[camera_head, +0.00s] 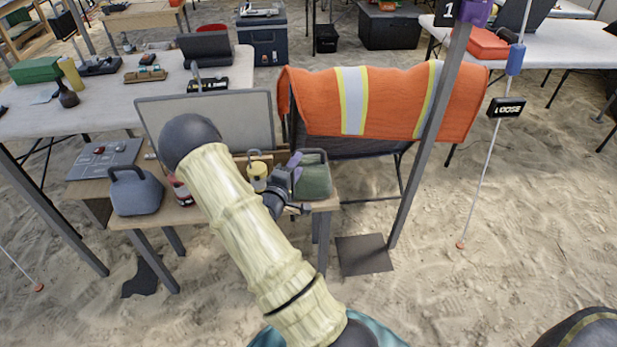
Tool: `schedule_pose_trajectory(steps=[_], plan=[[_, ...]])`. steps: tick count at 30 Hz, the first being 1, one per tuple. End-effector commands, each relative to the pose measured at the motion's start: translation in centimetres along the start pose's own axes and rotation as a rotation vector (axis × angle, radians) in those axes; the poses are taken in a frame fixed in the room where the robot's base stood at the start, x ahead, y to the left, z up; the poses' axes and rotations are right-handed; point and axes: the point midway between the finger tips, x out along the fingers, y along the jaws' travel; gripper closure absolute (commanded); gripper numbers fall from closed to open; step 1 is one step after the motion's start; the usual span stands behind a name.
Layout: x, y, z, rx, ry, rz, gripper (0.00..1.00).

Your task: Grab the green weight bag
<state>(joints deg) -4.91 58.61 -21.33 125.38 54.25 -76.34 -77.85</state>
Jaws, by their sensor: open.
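The green weight bag (317,180) stands upright at the right end of a small wooden table (152,217), with its dark handle on top. My gripper (299,186) is open at the bag's left side, very close to it. One purple-grey finger shows near the bag's upper left and a dark part near its lower left. I cannot tell whether the fingers touch the bag or reach around it. My cream-sleeved arm crosses the middle of the view and hides part of the table.
A blue-grey weight bag (136,193), a red can (180,190) and a yellow container (257,174) share the table. A grey panel stands behind. A folding chair with an orange vest (315,100) and a slanted grey post (428,125) are at right.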

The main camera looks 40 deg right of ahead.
Motion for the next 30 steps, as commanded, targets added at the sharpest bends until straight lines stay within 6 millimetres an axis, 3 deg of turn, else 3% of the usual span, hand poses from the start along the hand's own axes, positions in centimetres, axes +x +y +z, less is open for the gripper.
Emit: schedule_pose_trajectory(steps=[10,21,30], plan=[[0.3,0.0,0.1,0.001,0.000,0.000,0.58],[4.9,0.1,0.6,0.002,0.000,0.001,0.58],[5.2,0.1,0.5,0.000,0.001,0.000,0.58]])
